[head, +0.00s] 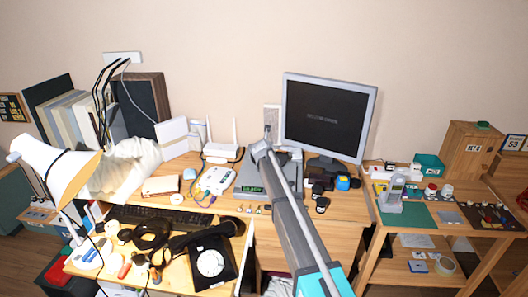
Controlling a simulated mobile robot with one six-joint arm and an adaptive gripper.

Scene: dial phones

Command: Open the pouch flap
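No pouch with a flap can be made out for certain. A small tan and cream item (161,185) lies on the desk behind the keyboard and could be a pouch, but it is too small to tell or to see a flap. A pale crumpled bag-like thing (130,165) rests at the back left of the desk, partly behind the lamp. My gripper cannot be made out.
A black dial phone (210,262) sits at the desk front, with a keyboard (160,218) behind it. A lamp (62,170) overhangs the left side. A monitor (326,118) stands at the back. A side table (410,220) on the right carries many small items.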

